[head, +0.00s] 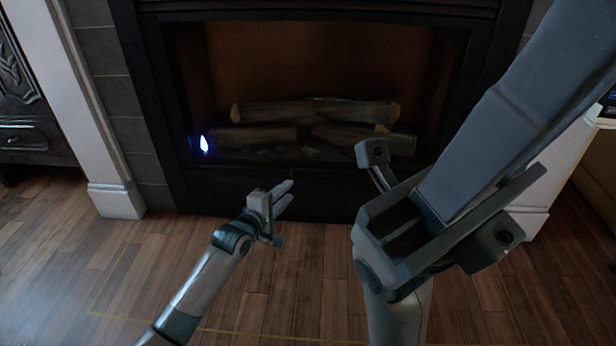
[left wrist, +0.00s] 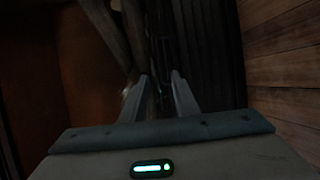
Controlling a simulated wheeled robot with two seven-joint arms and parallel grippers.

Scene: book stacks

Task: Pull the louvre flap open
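A dark panel (head: 290,190) runs below the fireplace opening in the head view. I take it for the louvre flap, but no slats can be made out there. In the left wrist view, a dark ribbed surface (left wrist: 208,45) stands ahead of the fingers, right of centre. My left gripper (head: 288,196) is in front of the panel, near its middle. Its two fingers (left wrist: 160,97) are apart with nothing seen between them. Contact with the panel cannot be made out. My right gripper (head: 450,205) looms large and close to the camera at the right; its finger gap is unclear.
Logs (head: 310,112) lie inside the fireplace (head: 300,60), with a small blue-white glow (head: 204,144) at its left. White pillars (head: 114,190) stand at both sides. The wooden floor (head: 130,265) in front is clear, with a thin yellow outline on it.

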